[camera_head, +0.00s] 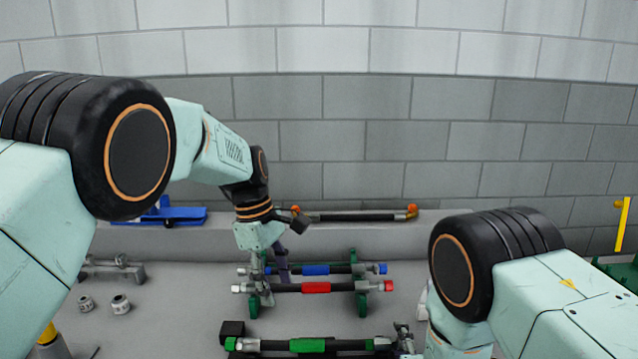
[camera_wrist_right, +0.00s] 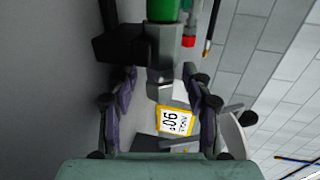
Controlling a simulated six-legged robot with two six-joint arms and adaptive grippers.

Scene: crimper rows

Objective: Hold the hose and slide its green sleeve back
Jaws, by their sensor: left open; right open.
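The hose with the green sleeve (camera_head: 307,345) lies across the front of the table, a black block at its left end. In the right wrist view a green part (camera_wrist_right: 163,10) shows at the top, with a grey metal fitting (camera_wrist_right: 160,78) below it. My right gripper (camera_wrist_right: 163,105) is open, its fingers on either side of that fitting; contact cannot be told. In the head view it shows partly at the hose's right end (camera_head: 404,340), mostly hidden by my right arm. My left gripper (camera_head: 270,270) is open, pointing down by the left end of the rack behind.
A hose with a blue sleeve (camera_head: 315,270) and one with a red sleeve (camera_head: 316,288) rest on green stands (camera_head: 361,300). Loose fittings (camera_head: 121,304) lie at left. A blue tool (camera_head: 170,215) and another hose (camera_head: 355,217) lie on the back ledge.

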